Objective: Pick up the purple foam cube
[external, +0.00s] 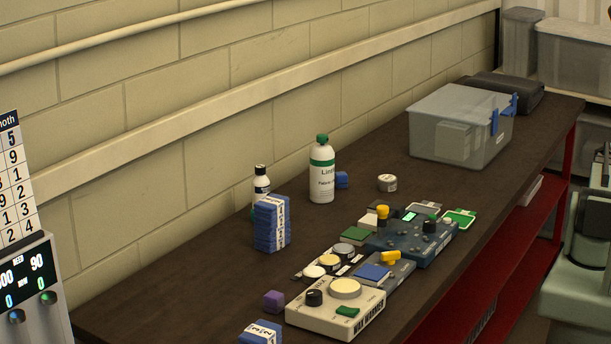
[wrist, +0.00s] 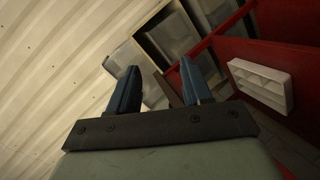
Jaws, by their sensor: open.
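The purple foam cube (external: 273,301) sits on the dark bench top (external: 190,300) in the external view, just left of the cream wax warmer box (external: 335,308) and behind a blue-and-white block (external: 261,333). A small gap shows between the cube and the box. My gripper (wrist: 160,88) shows in the wrist view with its two blue fingers apart and nothing between them. It faces a pale ribbed wall and shelving, away from the bench top. The cube is not in the wrist view. My gripper's fingers are not visible in the external view.
Control boxes with knobs and buttons (external: 412,240) crowd the bench's middle. A blue stack (external: 271,224), a green-capped bottle (external: 322,172) and a round tin (external: 387,183) stand farther back. A clear lidded bin (external: 458,130) is at the far end. Bare bench lies left of the cube.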

